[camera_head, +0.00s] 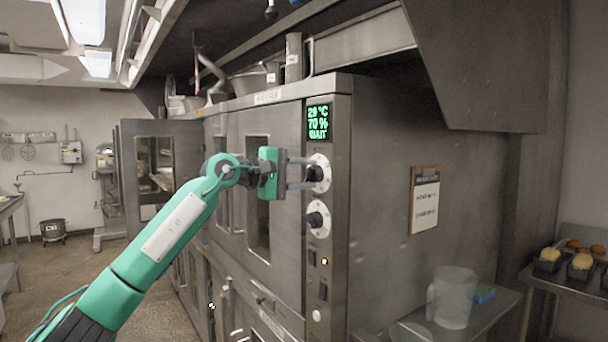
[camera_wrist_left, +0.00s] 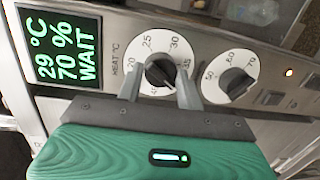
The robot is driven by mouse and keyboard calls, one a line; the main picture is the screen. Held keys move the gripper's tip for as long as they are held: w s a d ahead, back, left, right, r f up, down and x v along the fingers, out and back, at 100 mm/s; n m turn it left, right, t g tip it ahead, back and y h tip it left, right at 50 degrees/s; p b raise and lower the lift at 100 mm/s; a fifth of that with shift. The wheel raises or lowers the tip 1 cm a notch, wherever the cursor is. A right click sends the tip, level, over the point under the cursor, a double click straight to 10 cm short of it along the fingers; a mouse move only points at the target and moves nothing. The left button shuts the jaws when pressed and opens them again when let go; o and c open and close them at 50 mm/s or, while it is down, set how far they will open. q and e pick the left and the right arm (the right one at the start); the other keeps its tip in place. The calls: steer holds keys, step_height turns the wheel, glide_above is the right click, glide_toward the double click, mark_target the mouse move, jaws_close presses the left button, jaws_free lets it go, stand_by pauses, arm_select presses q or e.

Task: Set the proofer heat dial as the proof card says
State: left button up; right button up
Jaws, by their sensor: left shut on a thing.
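The proofer (camera_head: 280,112) has a control strip on its front. The heat dial (camera_head: 321,172) is a black knob on a white plate, the upper of two. In the left wrist view the heat dial (camera_wrist_left: 160,70) reads "HEAT °C", with marks from 20 to 40; I cannot tell its exact setting. My left gripper (camera_head: 308,173) is shut on this knob, one finger on each side. The display (camera_head: 319,122) shows 29 °C, 70 % and WAIT. The proof card (camera_head: 424,199) hangs on the proofer's side; its writing is too small to read. My right gripper is not in view.
The second dial (camera_head: 318,220), with marks such as 50, 60 and 70, sits close below. An amber light (camera_head: 324,261) glows under it. A clear jug (camera_head: 452,298) stands on a side shelf. Loaf tins (camera_head: 580,266) stand at the far right. A door (camera_head: 160,170) stands open behind.

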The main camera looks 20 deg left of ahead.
arm_select(q)
steer(key=shift+f+m, duration=0.1)
steer(key=shift+m, duration=0.3)
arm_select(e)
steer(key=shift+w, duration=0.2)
arm_select(q)
steer(key=o, duration=1)
steer(key=shift+w, duration=0.1)
steer(key=b+v, duration=0.3)
steer(key=v, duration=1)
steer(key=shift+s+a, duration=0.25)
steer(key=shift+s, duration=0.1)
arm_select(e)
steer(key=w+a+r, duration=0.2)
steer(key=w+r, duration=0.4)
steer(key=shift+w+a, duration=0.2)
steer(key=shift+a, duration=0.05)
